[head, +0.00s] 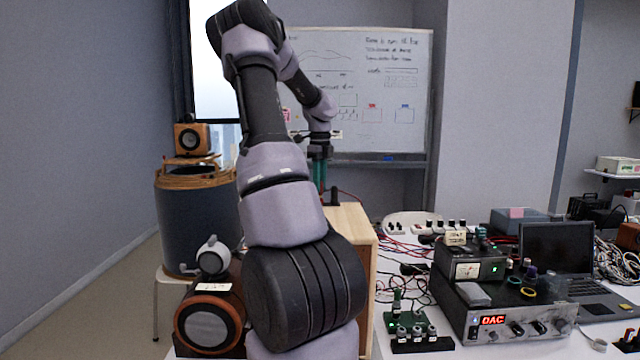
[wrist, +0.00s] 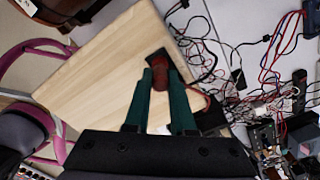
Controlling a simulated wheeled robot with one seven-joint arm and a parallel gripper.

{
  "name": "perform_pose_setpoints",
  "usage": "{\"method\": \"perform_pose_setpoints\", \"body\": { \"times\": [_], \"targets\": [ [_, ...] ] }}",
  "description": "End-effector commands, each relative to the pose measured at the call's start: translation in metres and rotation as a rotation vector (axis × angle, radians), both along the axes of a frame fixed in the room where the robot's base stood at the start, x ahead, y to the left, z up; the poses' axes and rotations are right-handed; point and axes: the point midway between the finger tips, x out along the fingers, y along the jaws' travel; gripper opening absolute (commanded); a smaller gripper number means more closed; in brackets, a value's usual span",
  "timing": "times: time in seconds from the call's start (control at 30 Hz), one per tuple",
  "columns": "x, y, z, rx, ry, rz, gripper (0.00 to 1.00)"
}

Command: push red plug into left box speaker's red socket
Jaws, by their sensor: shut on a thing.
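My gripper (wrist: 160,88) has two green fingers, shut on a red plug (wrist: 158,68) with a dark end, in the wrist view. The plug is over or against the edge of the pale wooden box speaker (wrist: 105,75); I cannot tell whether it touches. In the head view my gripper (head: 320,178) points down behind my arm, above the wooden box speaker (head: 352,235), which my arm partly covers. The plug is not clear there. I cannot make out the red socket for certain in either view.
A bench with tangled cables (wrist: 275,75) lies right of the box. In the head view, an amplifier marked DAC (head: 500,315), a laptop (head: 560,260) and small devices crowd the bench. A round speaker (head: 210,322) stands left of my arm, with a dark drum (head: 195,225) behind.

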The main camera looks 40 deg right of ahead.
Motion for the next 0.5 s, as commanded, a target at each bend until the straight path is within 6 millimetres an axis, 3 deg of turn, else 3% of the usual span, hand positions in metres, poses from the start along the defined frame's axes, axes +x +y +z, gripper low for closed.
{"method": "perform_pose_setpoints", "body": {
  "times": [0.5],
  "targets": [
    [-0.0002, -0.0001, -0.0097, 0.0, 0.001, 0.001, 0.0]
  ]
}}
